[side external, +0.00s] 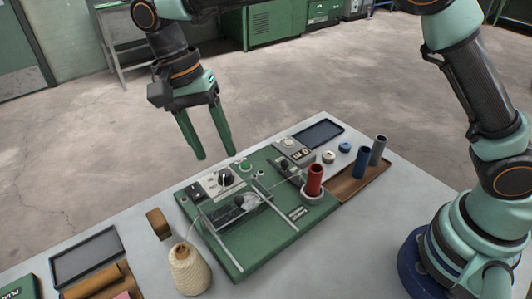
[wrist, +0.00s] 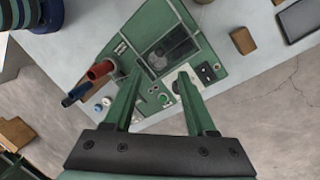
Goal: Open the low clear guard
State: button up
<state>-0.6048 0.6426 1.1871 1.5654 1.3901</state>
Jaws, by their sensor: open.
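The green machine frame (side external: 270,235) sits on the grey table. The low clear guard (side external: 238,212) is a see-through panel between pale rails near the middle of the frame, low over a dark part. In the wrist view the guard (wrist: 172,46) shows as a dark, glassy rectangle beyond my fingertips. My gripper (side external: 216,154) is open and empty, with green fingers pointing down, above and behind the machine's far edge, apart from the guard. In the wrist view my gripper (wrist: 162,71) has its fingers spread over the control panel side.
A red bobbin (side external: 314,180) stands upright at the machine's right corner. A cream yarn cone (side external: 189,272) and brown block (side external: 158,223) stand left. A dark tray (side external: 294,136) lies behind.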

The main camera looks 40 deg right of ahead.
aim_at(236, 197)
jog(key=x, duration=1.2)
jog(key=shift+w+f, duration=0.1)
grip_shut()
dwell(1.1)
